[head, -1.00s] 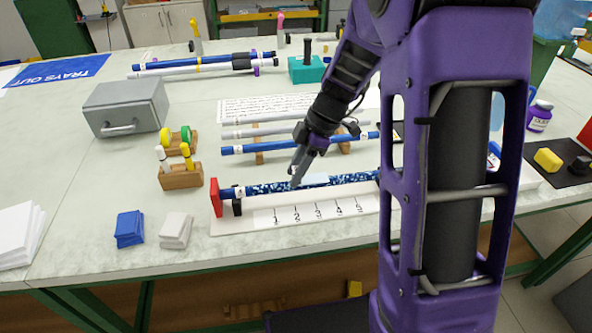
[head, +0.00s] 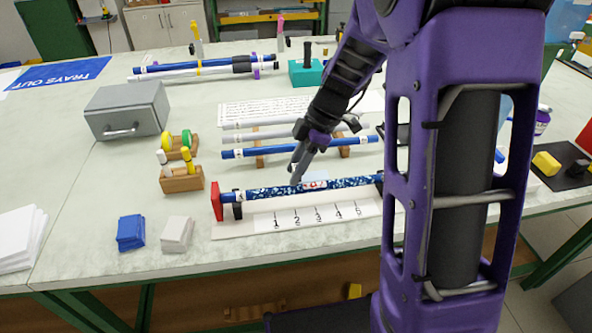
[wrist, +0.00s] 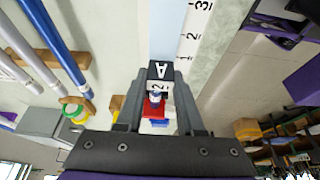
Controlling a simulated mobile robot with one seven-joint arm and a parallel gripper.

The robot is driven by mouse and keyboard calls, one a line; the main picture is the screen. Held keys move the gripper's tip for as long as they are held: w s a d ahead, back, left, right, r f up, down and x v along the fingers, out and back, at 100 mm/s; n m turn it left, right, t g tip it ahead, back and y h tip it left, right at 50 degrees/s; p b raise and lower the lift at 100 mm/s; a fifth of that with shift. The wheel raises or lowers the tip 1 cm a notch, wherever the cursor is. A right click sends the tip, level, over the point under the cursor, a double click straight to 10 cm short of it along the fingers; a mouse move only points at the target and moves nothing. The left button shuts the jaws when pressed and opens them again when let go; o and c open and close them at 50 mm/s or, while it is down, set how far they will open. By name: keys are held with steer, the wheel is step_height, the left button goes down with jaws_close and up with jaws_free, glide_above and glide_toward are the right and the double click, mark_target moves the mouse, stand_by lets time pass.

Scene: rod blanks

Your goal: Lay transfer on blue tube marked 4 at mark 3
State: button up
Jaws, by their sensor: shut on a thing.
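A blue tube (head: 350,182) with white speckles lies in a white jig (head: 235,232) marked 1 to 5; its number is unreadable. My gripper (head: 296,180) is above the tube, left of mark 3. In the wrist view my gripper (wrist: 158,95) is shut on a dark tab (wrist: 160,71) lettered A, with a pale blue sheet (wrist: 168,30) extending from it. The sheet (head: 315,175) also shows behind the tube in the head view. A small white and red patch (head: 315,185) shows on the tube near mark 3. The sheet hides the tube in the wrist view.
A red stop (head: 217,201) stands at the jig's left end. Another blue tube (head: 300,146) and grey tubes lie on a rack behind. A wooden block with pegs (head: 181,179), blue cloths (head: 130,232) and pale cloths (head: 176,233) are left. My arm hides the jig's right end.

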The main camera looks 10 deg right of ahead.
steer(key=shift+r+p, duration=1)
steer(key=shift+r, duration=1.45)
steer(key=shift+f, duration=0.15)
